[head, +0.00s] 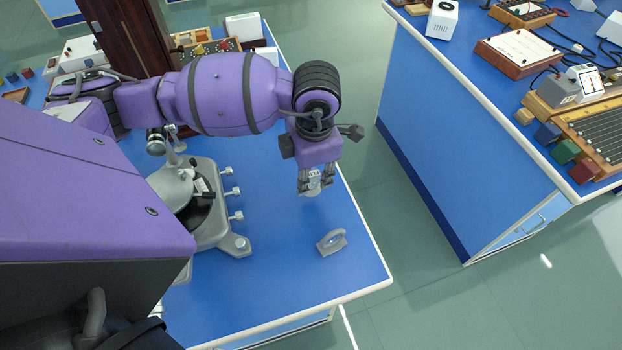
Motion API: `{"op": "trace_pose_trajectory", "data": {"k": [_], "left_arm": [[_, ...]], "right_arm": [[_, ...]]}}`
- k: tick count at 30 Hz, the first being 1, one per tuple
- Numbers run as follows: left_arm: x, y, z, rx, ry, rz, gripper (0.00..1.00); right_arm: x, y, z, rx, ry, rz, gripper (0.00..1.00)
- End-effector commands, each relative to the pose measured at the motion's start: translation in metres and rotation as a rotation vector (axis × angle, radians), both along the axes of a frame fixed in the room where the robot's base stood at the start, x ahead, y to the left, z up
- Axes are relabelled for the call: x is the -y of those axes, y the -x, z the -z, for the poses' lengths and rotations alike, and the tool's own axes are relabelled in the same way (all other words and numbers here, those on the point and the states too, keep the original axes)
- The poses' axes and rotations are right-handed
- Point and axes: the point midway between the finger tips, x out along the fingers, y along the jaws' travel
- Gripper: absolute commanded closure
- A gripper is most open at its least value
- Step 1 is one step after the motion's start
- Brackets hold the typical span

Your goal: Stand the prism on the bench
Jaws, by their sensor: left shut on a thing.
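The prism (313,187) looks like a small clear, glassy piece between the fingertips of my left gripper (315,180). The gripper points down and is shut on it, and the fingers hide part of it. They are over the blue bench (285,288), near its right edge. I cannot tell whether the prism touches the bench top. My right gripper is not in view.
A grey spectrometer (238,245) stands left of the gripper, partly behind my arm. A second bench (455,130) with instruments stands across a floor gap.

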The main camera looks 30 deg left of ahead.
Motion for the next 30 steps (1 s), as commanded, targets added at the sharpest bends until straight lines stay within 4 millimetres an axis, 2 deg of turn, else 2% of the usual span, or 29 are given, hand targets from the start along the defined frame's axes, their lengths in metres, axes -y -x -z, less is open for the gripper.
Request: {"op": "trace_pose_trajectory", "data": {"k": [8,15,26,27,30], "left_arm": [[-0.006,-0.013,0.018,-0.001,0.001,-0.001,0.99],[-0.006,-0.013,0.048,0.000,0.000,0.001,0.99],[-0.006,-0.013,0.053,-0.001,0.001,0.001,0.99],[-0.006,-0.013,0.053,-0.001,0.001,0.001,0.68],[-0.006,-0.013,0.052,0.000,0.000,0.001,0.55]], "right_arm": [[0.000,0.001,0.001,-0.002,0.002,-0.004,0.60],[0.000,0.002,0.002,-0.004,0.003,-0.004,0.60],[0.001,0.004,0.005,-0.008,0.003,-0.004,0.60],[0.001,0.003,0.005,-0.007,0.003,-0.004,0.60],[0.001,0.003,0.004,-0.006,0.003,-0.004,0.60]]}}
